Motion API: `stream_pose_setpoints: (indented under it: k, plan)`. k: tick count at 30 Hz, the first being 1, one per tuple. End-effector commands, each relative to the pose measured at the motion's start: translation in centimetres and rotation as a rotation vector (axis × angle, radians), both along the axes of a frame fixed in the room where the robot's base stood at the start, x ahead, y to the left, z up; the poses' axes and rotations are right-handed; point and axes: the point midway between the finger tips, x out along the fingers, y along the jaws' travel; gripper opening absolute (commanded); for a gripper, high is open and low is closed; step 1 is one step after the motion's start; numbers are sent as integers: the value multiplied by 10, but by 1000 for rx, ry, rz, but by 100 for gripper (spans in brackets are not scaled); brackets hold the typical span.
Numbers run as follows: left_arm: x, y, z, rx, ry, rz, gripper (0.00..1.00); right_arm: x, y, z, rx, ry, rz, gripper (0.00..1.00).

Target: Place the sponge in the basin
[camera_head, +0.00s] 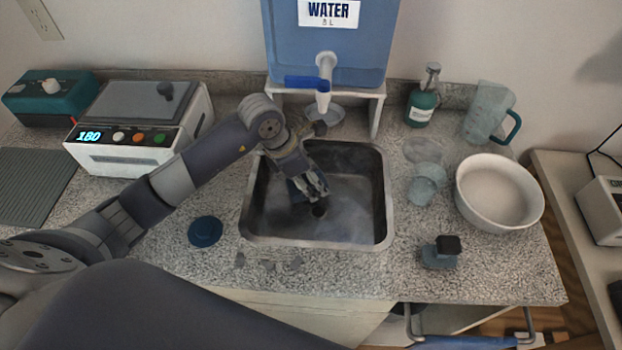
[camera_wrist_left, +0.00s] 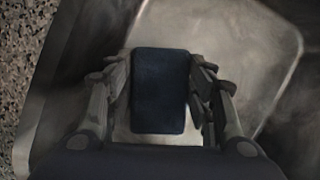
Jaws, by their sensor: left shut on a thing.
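The sponge is a dark blue rounded block (camera_wrist_left: 160,90), seen in the left wrist view between the two fingers. My left gripper (camera_head: 312,190) is shut on it, with a finger against each side. It is inside the metal sink basin (camera_head: 388,215), in the left-middle part, pointing down. In the head view the fingers hide most of the sponge. I cannot tell whether the sponge touches the basin floor. In the left wrist view the basin's pale metal floor (camera_wrist_left: 245,50) shows around the sponge. My right gripper is not in view.
A blue water tank (camera_head: 330,45) with a spout stands behind the basin. A blue disc (camera_head: 205,231) lies left. A white device (camera_head: 130,150) stands behind my arm.

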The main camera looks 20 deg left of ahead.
Motion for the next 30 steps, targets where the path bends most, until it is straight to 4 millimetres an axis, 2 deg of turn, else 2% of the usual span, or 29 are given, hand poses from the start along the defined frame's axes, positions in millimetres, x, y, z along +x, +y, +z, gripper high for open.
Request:
stream_pose_setpoints:
  k: [4,14,15,17,30]
  plan:
    - [-1,0,-11,-1,2,0,34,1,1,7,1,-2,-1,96]
    - [0,0,-15,0,0,0,34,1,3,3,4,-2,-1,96]
    - [0,0,-15,0,0,-1,54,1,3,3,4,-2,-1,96]
    - [0,0,-14,0,0,0,67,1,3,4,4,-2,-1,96]
    - [0,0,-10,0,0,0,69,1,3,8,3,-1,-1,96]
